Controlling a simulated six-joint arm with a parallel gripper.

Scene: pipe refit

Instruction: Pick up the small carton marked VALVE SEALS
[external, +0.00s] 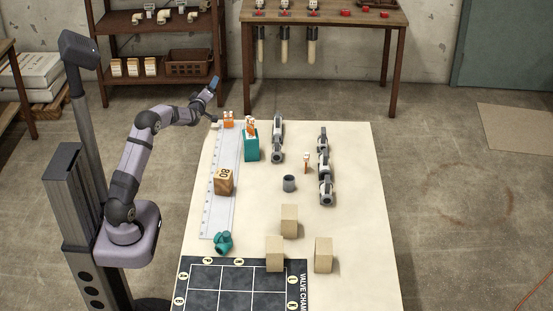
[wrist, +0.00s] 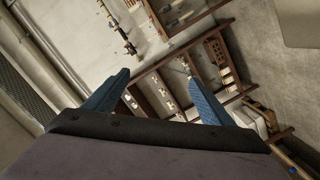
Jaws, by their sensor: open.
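Three small plain tan cartons stand on the table: one (external: 289,219) at the centre, one (external: 274,252) nearer at left, and one (external: 323,254) nearer at right. I see no readable VALVE SEALS mark on any of them, so I cannot tell which is the named one. My gripper (external: 213,97) is raised near the table's far left corner, well away from these cartons. In the wrist view its two blue fingers (wrist: 158,78) are spread apart with nothing between them. That view faces the shelves, and none of the table cartons shows in it.
On the table (external: 365,200) are a wooden block marked 80 (external: 223,181), a teal box (external: 251,145), a grey cup (external: 289,184), metal valves (external: 325,190), a teal fitting (external: 223,242) and a black grid mat (external: 240,262). The right side is clear. A shelf (external: 160,80) stands behind.

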